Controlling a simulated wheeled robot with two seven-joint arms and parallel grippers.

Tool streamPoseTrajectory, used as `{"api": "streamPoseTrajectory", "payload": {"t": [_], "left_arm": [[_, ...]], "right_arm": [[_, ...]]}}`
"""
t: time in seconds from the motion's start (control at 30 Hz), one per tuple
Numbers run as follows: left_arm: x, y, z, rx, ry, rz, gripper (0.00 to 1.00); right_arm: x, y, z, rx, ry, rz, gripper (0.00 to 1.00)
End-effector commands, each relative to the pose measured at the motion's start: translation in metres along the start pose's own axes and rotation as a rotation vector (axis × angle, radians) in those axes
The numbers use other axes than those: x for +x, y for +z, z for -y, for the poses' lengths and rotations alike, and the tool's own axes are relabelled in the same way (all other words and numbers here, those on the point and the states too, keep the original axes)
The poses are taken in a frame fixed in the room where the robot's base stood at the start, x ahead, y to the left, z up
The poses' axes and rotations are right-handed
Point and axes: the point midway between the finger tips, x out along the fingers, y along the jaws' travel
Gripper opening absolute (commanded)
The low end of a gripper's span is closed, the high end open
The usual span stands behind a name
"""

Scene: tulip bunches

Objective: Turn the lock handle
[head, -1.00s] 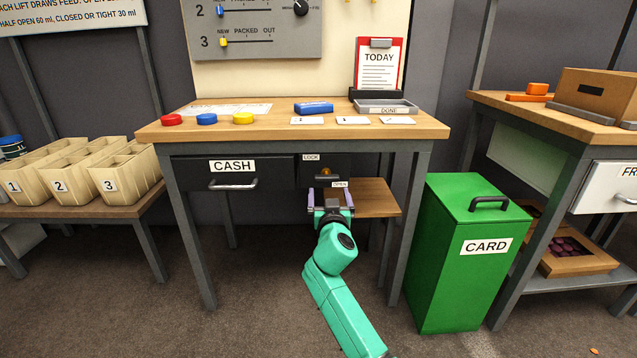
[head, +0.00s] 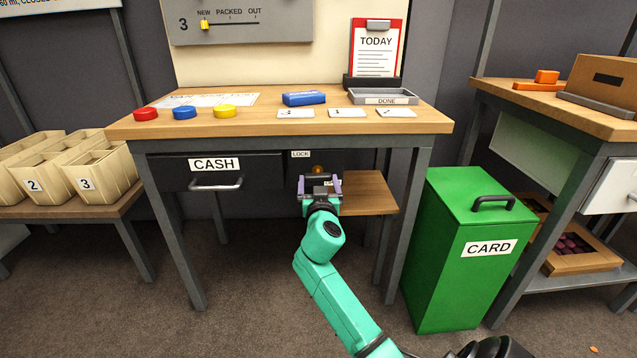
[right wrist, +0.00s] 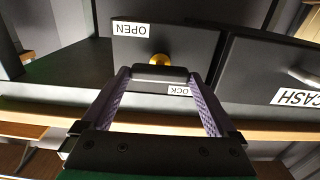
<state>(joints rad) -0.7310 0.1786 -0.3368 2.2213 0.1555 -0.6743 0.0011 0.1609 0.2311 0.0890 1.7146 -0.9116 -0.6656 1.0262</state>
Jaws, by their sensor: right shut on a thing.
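The lock is on a dark panel under the desk top, right of the CASH drawer. Its brass hub (head: 319,169) shows just above my right gripper (head: 320,184) in the head view. In the right wrist view the dark lock handle (right wrist: 160,74) lies crosswise between the two purple fingers of the right gripper (right wrist: 159,77), which is shut on it. The LOCK label (head: 301,154) and the OPEN label (right wrist: 134,29) sit on the panel. In the head view the gripper hides most of the handle. My left gripper is not in view.
The CASH drawer (head: 215,170) is shut, its bar handle left of my gripper. A wooden shelf (head: 368,192) is behind and right of the gripper. A green CARD bin (head: 460,285) stands right of the desk. Desk legs flank my arm.

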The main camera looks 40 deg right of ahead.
Motion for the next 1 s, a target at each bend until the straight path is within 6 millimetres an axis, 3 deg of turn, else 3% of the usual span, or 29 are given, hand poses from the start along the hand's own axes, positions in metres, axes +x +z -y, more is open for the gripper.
{"api": "streamPoseTrajectory", "payload": {"t": [0.27,0.37,1.0], "left_arm": [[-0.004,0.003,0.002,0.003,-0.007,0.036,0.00],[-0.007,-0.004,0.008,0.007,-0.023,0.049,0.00],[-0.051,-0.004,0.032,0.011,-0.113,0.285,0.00]], "right_arm": [[0.000,0.001,0.000,-0.093,-0.001,0.003,0.38],[0.000,0.001,0.000,-0.158,-0.001,0.004,0.38],[0.000,0.000,-0.001,-0.750,0.000,0.004,0.38]]}}
